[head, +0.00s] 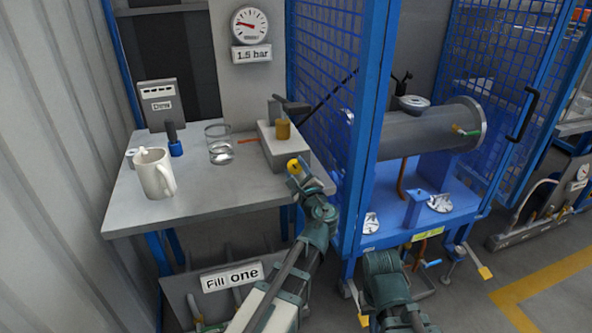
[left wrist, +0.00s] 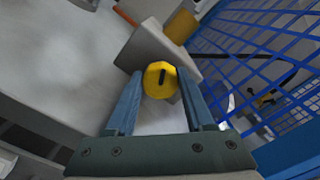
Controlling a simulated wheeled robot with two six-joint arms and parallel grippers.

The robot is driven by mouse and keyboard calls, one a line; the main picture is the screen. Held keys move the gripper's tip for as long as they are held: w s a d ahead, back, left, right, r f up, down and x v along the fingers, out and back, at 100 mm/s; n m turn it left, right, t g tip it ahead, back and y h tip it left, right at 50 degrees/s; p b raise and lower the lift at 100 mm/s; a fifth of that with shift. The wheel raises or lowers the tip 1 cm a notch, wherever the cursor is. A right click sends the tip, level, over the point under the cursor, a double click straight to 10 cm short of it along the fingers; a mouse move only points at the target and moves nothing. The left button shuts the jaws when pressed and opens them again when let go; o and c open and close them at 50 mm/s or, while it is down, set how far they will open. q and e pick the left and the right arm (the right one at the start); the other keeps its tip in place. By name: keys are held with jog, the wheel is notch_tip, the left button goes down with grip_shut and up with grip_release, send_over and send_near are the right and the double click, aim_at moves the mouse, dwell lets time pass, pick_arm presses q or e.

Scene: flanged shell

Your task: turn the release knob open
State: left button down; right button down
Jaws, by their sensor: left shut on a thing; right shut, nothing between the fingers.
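The yellow release knob (head: 293,165) is at the front of the grey block (head: 285,152) on the bench. In the left wrist view the knob (left wrist: 160,79) is a round yellow disc with a black mark, which runs nearly upright in that picture. My left gripper (head: 298,172) is shut on the knob. In the left wrist view its two blue fingers (left wrist: 159,84) stand on either side of the disc. A brass cylinder (head: 283,128) stands on the block. My right arm shows at the bottom of the head view, but I cannot make out its fingers.
A white mug (head: 154,173), a glass (head: 219,144) and a dark blue item (head: 174,140) stand on the bench (head: 225,190). A blue mesh cage (head: 332,85) rises close to the right. Inside it lies a grey flanged shell (head: 425,125). A gauge (head: 249,26) hangs above.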

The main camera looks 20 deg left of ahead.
pick_arm(q)
jog(key=shift+n, duration=0.5)
jog(key=shift+c, duration=1.4)
grip_release()
jog(key=shift+m, duration=0.3)
